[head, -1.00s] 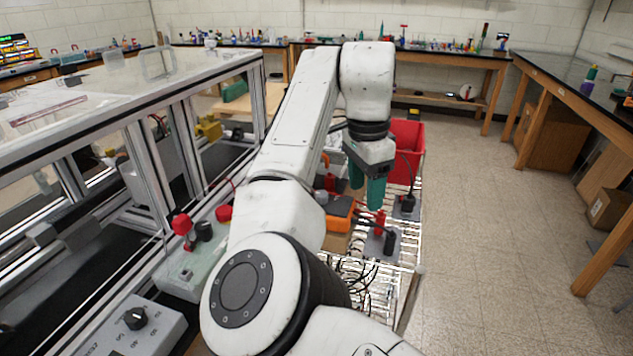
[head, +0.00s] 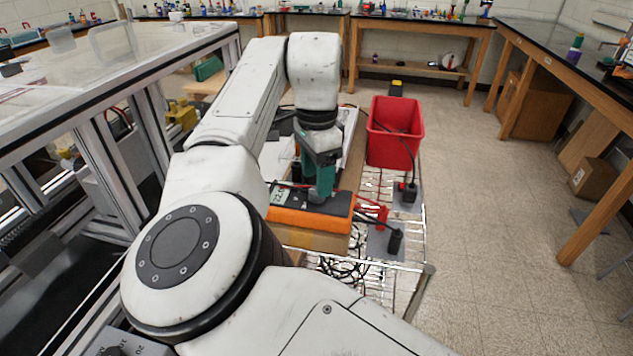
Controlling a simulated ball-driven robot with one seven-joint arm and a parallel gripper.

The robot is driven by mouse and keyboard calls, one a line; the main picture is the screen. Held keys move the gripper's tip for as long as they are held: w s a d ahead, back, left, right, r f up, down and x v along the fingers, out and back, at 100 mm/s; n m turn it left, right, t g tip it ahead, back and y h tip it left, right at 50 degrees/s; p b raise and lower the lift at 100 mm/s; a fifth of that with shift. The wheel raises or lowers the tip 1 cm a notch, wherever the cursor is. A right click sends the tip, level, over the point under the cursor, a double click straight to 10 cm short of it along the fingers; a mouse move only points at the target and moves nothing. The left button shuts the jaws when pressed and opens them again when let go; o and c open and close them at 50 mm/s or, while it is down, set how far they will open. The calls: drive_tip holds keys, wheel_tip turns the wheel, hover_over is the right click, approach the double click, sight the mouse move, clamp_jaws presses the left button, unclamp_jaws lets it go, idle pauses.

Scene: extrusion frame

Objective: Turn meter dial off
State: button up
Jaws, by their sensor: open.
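The meter (head: 286,217) is an orange and dark handheld unit lying on a cardboard box on the wire rack.
A red bin (head: 395,135) stands behind and right of the meter. Red and black plugs on grey plates (head: 385,243) sit on the wire rack (head: 372,283), with loose cables. A metal-framed enclosure (head: 110,95) is on the left. Open floor lies to the right.

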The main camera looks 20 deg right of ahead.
drive_tip(key=shift+f, duration=1.4)
drive_tip(key=c, duration=1)
